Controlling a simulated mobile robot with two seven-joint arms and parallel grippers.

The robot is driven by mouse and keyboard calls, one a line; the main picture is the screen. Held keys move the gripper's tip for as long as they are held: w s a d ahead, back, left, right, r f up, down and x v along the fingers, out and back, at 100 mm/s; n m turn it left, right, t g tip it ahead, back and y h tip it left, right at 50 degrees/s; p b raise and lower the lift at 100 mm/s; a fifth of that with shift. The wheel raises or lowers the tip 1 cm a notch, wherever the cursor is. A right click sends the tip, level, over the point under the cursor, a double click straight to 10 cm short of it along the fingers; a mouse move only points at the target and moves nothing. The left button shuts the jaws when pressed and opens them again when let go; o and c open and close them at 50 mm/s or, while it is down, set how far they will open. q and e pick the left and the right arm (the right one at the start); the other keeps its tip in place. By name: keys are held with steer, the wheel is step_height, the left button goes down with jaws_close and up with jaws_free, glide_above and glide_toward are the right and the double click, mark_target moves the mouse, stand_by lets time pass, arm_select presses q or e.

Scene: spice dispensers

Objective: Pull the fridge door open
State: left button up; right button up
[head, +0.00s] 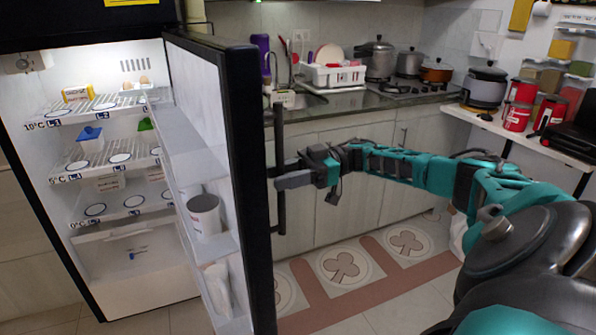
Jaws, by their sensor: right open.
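The fridge (128,230) stands at the left with its lit shelves showing. Its door (245,190) is swung open, its inner side with door shelves facing left. The black vertical handle (281,135) is on the door's outer side. My right gripper (280,176) is open at the handle's middle, its fingers close to the bar. I cannot tell whether they touch it. My left gripper is not in view.
A white container (204,216) sits in a door shelf. A counter (350,102) with a dish rack (335,75), pots and a stove runs along the back. A side shelf (520,138) holds red tins. Patterned floor (345,266) lies clear right of the door.

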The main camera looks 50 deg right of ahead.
steer(key=b+v, duration=0.4)
steer(key=v, duration=0.8)
steer(key=shift+d, duration=0.2)
steer(key=shift+s, duration=0.1)
